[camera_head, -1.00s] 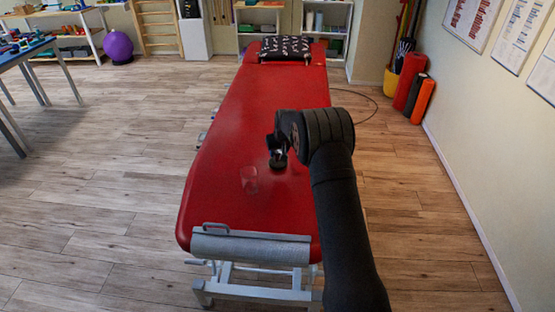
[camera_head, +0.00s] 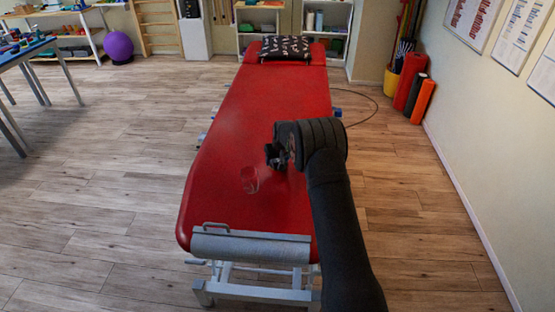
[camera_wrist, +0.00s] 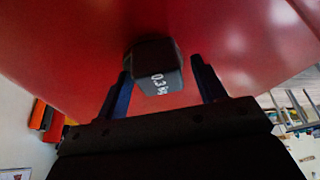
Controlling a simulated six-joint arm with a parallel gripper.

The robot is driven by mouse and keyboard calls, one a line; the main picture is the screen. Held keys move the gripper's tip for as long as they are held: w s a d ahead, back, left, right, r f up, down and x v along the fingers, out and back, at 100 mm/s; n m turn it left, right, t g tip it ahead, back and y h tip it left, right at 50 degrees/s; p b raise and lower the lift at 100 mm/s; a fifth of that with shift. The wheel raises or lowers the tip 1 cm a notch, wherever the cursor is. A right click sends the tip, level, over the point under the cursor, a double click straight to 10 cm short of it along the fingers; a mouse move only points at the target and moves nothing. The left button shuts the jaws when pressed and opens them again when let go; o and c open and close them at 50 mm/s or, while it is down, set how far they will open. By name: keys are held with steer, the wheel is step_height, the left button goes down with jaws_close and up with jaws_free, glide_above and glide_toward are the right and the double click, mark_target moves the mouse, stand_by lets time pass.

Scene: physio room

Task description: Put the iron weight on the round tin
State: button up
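The iron weight, a dark block (camera_wrist: 156,66) marked "0.3 kg", shows in the wrist view ahead of and between my two fingers. My gripper (camera_wrist: 163,84) is open around it, with a visible gap at the right finger. In the head view my gripper (camera_head: 272,156) is low over the red couch, with the weight (camera_head: 281,168) mostly hidden by it. A round, shiny, reddish see-through-looking vessel (camera_head: 249,181), apparently the round tin, stands on the couch just left of my gripper.
The red treatment couch (camera_head: 262,110) is otherwise clear along its length, with a dark patterned pillow (camera_head: 285,48) at its far end. A grey roll (camera_head: 250,248) lies across the near end. Shelves stand at the back; orange and black rolls (camera_head: 420,102) stand by the right wall.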

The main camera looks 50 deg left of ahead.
steer(key=shift+r, duration=0.1)
steer(key=v, duration=1.2)
steer(key=x, duration=1.2)
steer(key=shift+r, duration=1.25)
